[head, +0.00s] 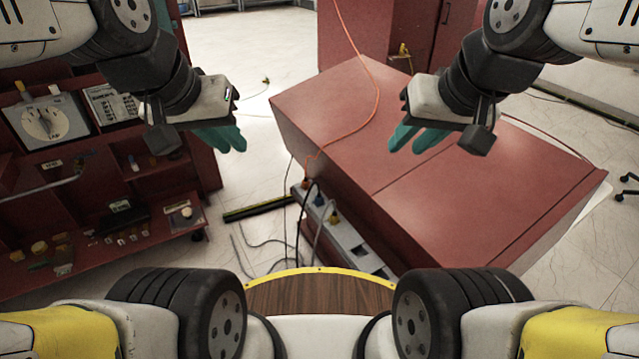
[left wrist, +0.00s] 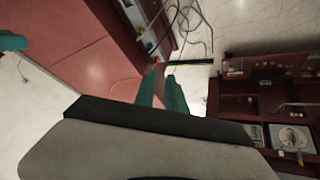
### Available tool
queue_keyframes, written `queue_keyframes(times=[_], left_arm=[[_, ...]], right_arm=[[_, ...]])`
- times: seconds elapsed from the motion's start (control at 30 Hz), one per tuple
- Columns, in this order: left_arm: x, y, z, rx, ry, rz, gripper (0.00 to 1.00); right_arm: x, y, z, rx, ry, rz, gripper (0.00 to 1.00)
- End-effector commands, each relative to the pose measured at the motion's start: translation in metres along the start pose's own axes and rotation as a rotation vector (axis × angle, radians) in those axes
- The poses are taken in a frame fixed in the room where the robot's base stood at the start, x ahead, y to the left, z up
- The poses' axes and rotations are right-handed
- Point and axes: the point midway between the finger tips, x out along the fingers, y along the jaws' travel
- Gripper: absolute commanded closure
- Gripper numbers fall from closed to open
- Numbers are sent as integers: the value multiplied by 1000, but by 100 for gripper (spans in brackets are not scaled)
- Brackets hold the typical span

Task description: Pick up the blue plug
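A small blue plug (head: 319,200) sits in a white socket strip (head: 345,243) on the near left side of the red cabinet in the head view. A dark cable is close to it. My left gripper (head: 224,139) hangs above and to the left of the strip, apart from it, its teal fingers slightly parted and empty. The fingers also show in the left wrist view (left wrist: 163,92). My right gripper (head: 406,138) is over the red cabinet top, its teal fingers parted and empty. The blue plug is too small to make out in the left wrist view.
The red cabinet (head: 470,200) fills the middle right, with an orange cable (head: 372,95) across it. A yellow plug (head: 333,217) is beside the blue one. Red shelving (head: 150,185) with small parts stands at left. Loose cables lie on the pale floor between.

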Motion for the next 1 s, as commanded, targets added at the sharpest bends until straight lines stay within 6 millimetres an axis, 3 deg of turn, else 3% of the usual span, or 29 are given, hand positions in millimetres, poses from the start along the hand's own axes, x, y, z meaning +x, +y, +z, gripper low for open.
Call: queue_keyframes(times=[0.03,0.13,0.37,0.5,0.67,0.87,1.0], left_arm=[[3,-1,-3,10,-8,-6,72],[14,-3,-17,59,-37,-32,55],[78,-8,-68,287,-152,-90,55],[133,-6,-93,438,-221,-83,55],[205,1,-111,600,-284,-33,55],[304,16,-111,771,-334,77,55],[364,29,-101,856,-345,163,55]], right_arm=[[0,0,0,0,0,0,72],[0,0,0,0,0,0,72],[0,0,0,0,0,0,72],[0,0,0,0,0,0,72],[0,0,0,0,0,0,72],[0,0,0,0,0,0,72],[0,0,0,0,0,0,72]])
